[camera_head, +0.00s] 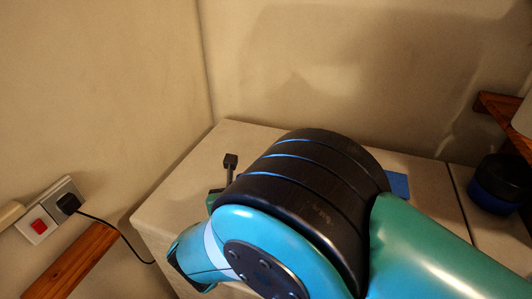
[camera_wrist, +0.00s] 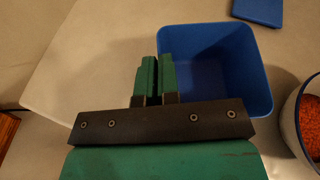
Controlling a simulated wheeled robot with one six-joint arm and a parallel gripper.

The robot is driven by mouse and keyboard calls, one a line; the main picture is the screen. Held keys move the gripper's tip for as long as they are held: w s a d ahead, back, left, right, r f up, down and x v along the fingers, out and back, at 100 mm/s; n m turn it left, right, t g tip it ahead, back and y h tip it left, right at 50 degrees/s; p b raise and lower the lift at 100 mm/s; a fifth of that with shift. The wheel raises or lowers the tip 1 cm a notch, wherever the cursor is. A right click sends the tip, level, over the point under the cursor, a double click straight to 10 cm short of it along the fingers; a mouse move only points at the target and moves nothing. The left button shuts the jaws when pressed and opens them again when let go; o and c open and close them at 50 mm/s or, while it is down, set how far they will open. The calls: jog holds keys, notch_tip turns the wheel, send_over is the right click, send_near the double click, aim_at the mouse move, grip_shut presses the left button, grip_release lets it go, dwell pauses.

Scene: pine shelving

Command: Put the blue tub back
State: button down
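The blue tub (camera_wrist: 235,38) is an open, empty-looking square box in the wrist view, right of and beyond my gripper (camera_wrist: 157,57). My gripper's two green fingers are close together, one on each side of the tub's left wall, so it appears shut on that wall. I cannot tell whether the tub rests on the pale surface or hangs just above it. In the head view my arm hides the tub and most of the gripper.
A pale bowl with orange-red contents (camera_wrist: 313,115) stands close to the tub's right. A flat blue piece (camera_wrist: 260,10) lies beyond it and shows in the head view (camera_head: 398,185). A dark blue container (camera_head: 497,185) stands at right. The pale worktop (camera_wrist: 100,60) is clear at left.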

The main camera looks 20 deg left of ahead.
jog(key=shift+f+p, duration=0.45)
jog(key=shift+f, duration=1.75)
jog(key=shift+f, duration=0.25)
jog(key=c, duration=1.4)
grip_release()
jog(key=shift+r, duration=0.1)
jog(key=shift+o, duration=0.2)
jog(key=shift+r, duration=0.1)
